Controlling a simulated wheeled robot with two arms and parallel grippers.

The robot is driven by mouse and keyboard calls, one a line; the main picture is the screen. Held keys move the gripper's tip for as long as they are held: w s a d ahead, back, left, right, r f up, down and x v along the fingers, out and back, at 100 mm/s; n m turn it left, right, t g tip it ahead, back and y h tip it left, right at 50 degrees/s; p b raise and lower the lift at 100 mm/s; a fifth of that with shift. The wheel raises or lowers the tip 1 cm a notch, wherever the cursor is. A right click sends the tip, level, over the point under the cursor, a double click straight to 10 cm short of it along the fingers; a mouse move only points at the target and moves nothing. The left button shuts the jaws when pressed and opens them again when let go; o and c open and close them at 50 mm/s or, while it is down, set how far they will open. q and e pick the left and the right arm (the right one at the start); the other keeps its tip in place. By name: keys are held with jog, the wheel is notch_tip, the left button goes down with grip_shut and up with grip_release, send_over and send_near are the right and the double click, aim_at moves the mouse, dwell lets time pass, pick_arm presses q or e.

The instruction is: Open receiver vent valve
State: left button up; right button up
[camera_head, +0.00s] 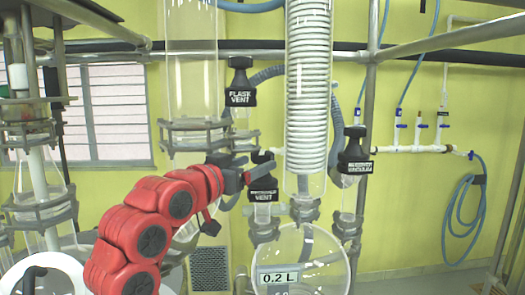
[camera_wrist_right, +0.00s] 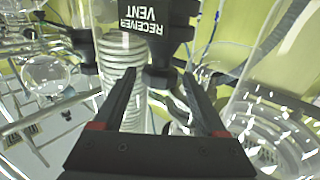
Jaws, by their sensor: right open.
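The receiver vent valve (camera_head: 263,191) is a black handle with a white label, low beside the glass coil column. In the right wrist view its black body (camera_wrist_right: 158,45) stands just beyond my fingertips, with the label upside down. My right gripper (camera_head: 262,168) reaches in at the end of the red arm, close to the top of the valve. In the right wrist view the right gripper (camera_wrist_right: 160,75) is open, with its two black fingers spread on either side of the valve's lower part. I cannot tell whether they touch it. My left gripper is not in view.
The flask vent valve (camera_head: 240,90) hangs above, and another black labelled valve (camera_head: 355,155) is to the right. The coil condenser (camera_head: 308,90) and the round receiver flask (camera_head: 301,250) stand close by. Metal pipes and a glass cylinder (camera_head: 190,75) crowd the space around the arm.

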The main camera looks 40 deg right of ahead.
aim_at(256, 163)
jog(key=p+x, duration=0.1)
jog(key=x, duration=0.3)
